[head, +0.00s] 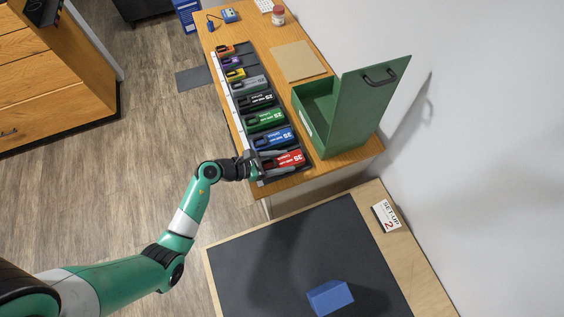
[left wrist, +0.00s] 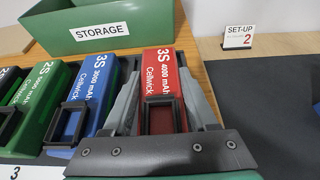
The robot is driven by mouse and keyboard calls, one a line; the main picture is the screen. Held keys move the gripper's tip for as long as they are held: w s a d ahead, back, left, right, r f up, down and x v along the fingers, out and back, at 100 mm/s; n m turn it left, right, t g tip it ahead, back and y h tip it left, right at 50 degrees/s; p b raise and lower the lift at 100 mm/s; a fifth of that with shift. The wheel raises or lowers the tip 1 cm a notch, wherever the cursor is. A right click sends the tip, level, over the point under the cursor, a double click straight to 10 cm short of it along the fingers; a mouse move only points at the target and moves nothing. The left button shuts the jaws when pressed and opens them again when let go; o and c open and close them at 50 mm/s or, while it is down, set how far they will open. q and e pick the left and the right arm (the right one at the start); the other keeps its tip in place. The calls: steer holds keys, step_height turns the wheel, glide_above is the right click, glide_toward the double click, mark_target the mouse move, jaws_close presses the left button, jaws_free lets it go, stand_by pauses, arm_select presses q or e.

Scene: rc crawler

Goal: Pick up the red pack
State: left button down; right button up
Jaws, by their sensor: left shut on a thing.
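The red pack (head: 289,160) lies at the near end of the row of packs on the wooden bench. In the left wrist view the red pack (left wrist: 160,75) shows its "3S 4000 mAh Cellwick" label and a dark frame-like handle at its near end. My left gripper (head: 262,163) reaches in from the left at the pack's handle end. In the left wrist view its two grey fingers stand on either side of the red pack, shut on it. I cannot tell whether the pack is lifted. My right gripper is not in view.
A blue pack (head: 278,138) and a green pack (head: 264,120) lie beside it, with several more beyond. A green storage box (head: 322,112) with its lid raised stands to the right. A dark mat (head: 290,250) holds a blue block (head: 330,297) near a set-up sign (head: 386,215).

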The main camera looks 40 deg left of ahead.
mark_target(282, 162)
arm_select(q)
steer(key=shift+r, duration=0.5)
steer(key=r, duration=0.3)
steer(key=shift+s+p, duration=0.2)
steer(key=shift+p, duration=0.2)
steer(key=s+r, duration=0.2)
steer(key=s+r+p, duration=0.1)
steer(key=r, duration=0.1)
steer(key=shift+s+d+r, duration=0.2)
steer(key=shift+s, duration=0.2)
steer(key=s+d+r, duration=0.1)
steer(key=s+r, duration=0.3)
steer(key=s, duration=0.5)
steer(key=shift+s+r, duration=0.35)
